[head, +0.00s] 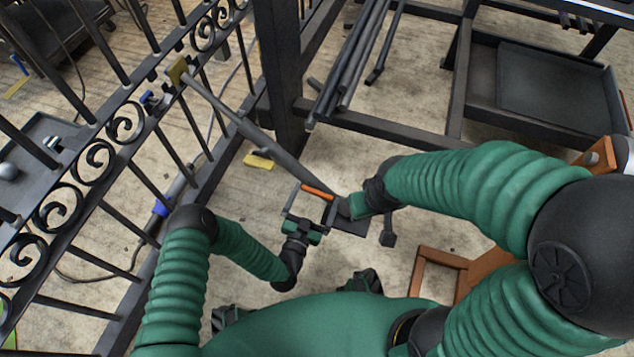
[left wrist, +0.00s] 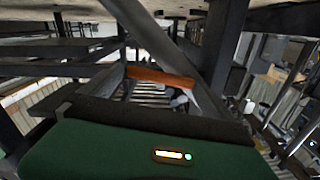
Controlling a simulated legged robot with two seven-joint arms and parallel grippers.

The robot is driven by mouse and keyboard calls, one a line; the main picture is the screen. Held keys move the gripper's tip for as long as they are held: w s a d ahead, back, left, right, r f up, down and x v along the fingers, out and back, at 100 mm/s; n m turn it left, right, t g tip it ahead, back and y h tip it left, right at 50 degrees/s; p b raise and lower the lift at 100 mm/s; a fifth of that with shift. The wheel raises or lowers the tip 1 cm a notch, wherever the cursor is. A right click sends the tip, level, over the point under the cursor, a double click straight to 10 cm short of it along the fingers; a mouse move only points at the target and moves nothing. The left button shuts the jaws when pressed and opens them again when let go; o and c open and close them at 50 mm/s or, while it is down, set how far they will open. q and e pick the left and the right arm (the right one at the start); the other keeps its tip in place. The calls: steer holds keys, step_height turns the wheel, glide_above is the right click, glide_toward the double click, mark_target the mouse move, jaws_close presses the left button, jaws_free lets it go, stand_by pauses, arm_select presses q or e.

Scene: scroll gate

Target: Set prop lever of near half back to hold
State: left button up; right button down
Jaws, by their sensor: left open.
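The near gate half (head: 95,160) is black iron with scrollwork, at the left of the head view. A grey prop bar (head: 235,118) slopes from a yellow plate (head: 177,71) on the gate down toward the floor. The orange prop lever (head: 317,191) is by the bar's lower end.
A black post (head: 278,75) stands just behind the bar. A dark rack with long bars (head: 355,60) and a tray (head: 545,90) fill the upper right. A yellow block (head: 259,161) lies on the floor. An orange-brown wooden frame (head: 440,262) is at lower right.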

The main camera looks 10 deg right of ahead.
arm_select(q)
steer(key=shift+w, duration=0.1)
steer(key=c, duration=1.8)
